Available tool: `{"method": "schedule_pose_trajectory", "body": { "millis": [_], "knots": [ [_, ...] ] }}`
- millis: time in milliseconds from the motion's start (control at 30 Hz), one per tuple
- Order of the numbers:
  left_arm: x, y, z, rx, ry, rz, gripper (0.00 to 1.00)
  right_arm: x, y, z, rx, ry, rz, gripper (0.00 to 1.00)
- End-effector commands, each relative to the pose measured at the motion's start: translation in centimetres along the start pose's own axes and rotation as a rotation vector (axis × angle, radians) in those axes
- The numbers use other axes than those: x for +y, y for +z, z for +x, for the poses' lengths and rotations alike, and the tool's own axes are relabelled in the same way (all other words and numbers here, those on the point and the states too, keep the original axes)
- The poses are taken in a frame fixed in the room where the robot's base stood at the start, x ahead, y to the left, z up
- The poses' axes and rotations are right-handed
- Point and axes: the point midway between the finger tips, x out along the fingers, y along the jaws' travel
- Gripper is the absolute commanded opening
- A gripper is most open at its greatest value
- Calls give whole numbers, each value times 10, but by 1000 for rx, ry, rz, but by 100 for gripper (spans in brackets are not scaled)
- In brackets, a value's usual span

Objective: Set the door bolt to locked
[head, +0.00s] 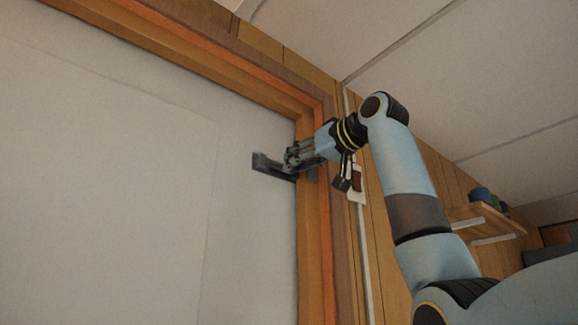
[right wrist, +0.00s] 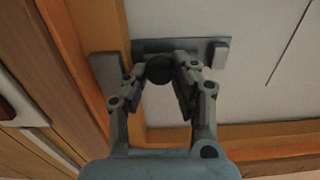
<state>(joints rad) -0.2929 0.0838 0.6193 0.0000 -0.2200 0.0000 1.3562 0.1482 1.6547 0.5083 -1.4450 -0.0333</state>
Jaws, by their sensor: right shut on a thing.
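The door bolt (head: 268,164) is a dark grey bar on a plate near the right edge of the pale door (head: 150,170). My right gripper (head: 291,157) is at the bolt, beside the wooden frame. In the right wrist view, the bolt's plate (right wrist: 207,46) runs across the door, and a grey block (right wrist: 106,72) sits on the frame. My right gripper (right wrist: 164,76) is shut on the dark round bolt knob (right wrist: 159,69). Whether the bar reaches into the block is hidden by the knob and fingers. My left gripper is in neither view.
The orange-brown door frame (head: 312,225) stands right beside the bolt. A white switch plate (head: 357,184) is on the wood wall under my right wrist. A shelf (head: 485,222) with several small items is at the right. The door's face left of the bolt is clear.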

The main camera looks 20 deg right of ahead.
Motion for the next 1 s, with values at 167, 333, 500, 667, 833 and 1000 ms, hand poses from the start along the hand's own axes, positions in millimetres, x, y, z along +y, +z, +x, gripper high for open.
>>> {"method": "schedule_pose_trajectory", "body": {
  "millis": [167,333,500,667,833,1000],
  "knots": [
    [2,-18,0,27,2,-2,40,6,2,-1,-7,15,1,0],
    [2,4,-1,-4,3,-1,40,6,2,-1,-7,14,1,32],
    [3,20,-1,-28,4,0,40,5,2,0,-7,13,1,49],
    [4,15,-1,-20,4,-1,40,5,2,0,-7,12,1,49],
    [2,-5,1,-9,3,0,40,6,2,-8,-5,12,1,49],
    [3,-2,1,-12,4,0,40,6,1,-40,-3,15,-2,49]
  ]
}}
